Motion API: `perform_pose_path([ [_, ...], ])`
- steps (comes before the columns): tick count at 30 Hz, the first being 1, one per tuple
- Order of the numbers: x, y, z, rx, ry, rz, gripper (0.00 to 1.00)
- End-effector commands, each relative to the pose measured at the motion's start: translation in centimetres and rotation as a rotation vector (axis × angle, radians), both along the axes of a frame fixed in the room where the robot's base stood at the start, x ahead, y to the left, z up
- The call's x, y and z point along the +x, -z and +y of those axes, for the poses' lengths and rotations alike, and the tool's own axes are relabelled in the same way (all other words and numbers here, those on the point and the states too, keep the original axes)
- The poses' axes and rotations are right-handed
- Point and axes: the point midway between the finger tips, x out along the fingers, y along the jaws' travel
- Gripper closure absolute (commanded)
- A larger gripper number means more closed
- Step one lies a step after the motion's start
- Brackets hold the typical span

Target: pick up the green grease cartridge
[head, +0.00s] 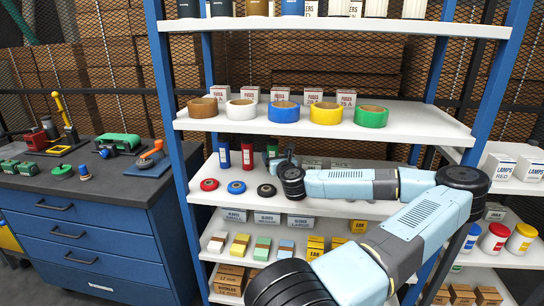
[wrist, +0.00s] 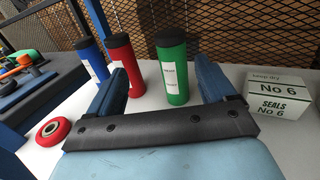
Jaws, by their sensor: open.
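The green grease cartridge (wrist: 172,68) stands upright on the white shelf in the wrist view, with a black cap and a white label. In the head view only a small part of it (head: 272,148) shows behind my arm. My gripper (wrist: 160,80) is open in the wrist view, its two blue fingers spread wide. The green cartridge stands beyond and between the fingers, nearer the right one; I cannot tell whether the fingertips reach it. Nothing is held.
A red cartridge (wrist: 118,60) and a blue cartridge (wrist: 91,62) stand to the left of the green one. A white seals box (wrist: 279,96) stands to the right. A red ring (wrist: 52,131) lies at the left. Tape rolls (head: 283,112) sit on the shelf above.

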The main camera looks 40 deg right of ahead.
Motion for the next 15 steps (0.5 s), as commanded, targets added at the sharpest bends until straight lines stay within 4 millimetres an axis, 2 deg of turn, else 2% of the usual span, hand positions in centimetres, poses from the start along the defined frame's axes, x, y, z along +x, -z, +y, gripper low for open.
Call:
perform_pose_path([
  [6,2.6,0.0,-2.9,-0.003,0.021,0.001,0.16],
  [15,5.5,0.0,-4.9,-0.002,0.027,0.002,0.16],
])
